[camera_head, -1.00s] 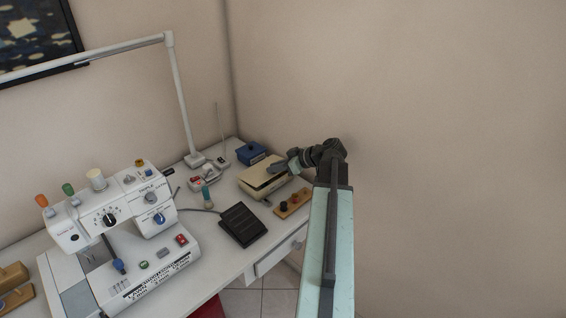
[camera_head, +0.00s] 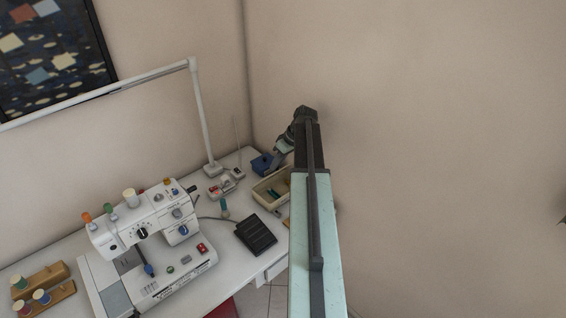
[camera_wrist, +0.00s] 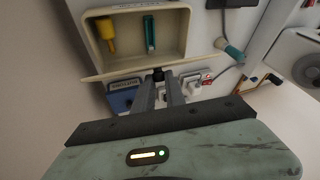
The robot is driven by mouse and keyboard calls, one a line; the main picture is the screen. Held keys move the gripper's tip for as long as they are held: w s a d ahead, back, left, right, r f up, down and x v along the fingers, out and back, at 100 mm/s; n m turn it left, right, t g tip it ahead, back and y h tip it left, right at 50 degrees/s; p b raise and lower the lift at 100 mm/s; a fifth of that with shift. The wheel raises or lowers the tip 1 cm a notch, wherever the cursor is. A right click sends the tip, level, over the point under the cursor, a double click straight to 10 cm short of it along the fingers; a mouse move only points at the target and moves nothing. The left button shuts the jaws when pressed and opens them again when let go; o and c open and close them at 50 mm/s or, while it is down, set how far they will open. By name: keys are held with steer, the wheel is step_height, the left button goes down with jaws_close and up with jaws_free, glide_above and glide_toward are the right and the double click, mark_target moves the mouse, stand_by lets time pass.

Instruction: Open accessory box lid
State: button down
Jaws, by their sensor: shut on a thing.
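The cream accessory box (camera_head: 268,198) stands on the white table with its inside showing. In the wrist view the box (camera_wrist: 186,30) holds a yellow item (camera_wrist: 106,36) and a teal item (camera_wrist: 150,34). A cream strip along the near side of the box looks like the lid (camera_wrist: 120,72), raised and seen nearly edge-on. My gripper (camera_wrist: 160,80) is shut at the middle of this edge, on a small dark part that seems to be the lid's tab. In the head view my gripper (camera_head: 277,160) is behind the box, and my arm hides part of the box's right side.
A blue box (camera_head: 262,164) stands just behind the accessory box. The wall (camera_head: 430,130) is close behind my arm.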

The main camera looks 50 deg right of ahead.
steer(key=w+g, duration=0.1)
steer(key=w, duration=0.9)
steer(key=shift+w+d, duration=0.3)
steer(key=shift+d, duration=0.1)
steer(key=c, duration=1.4)
jaws_free()
steer(key=shift+f, duration=0.15)
steer(key=shift+g, duration=0.3)
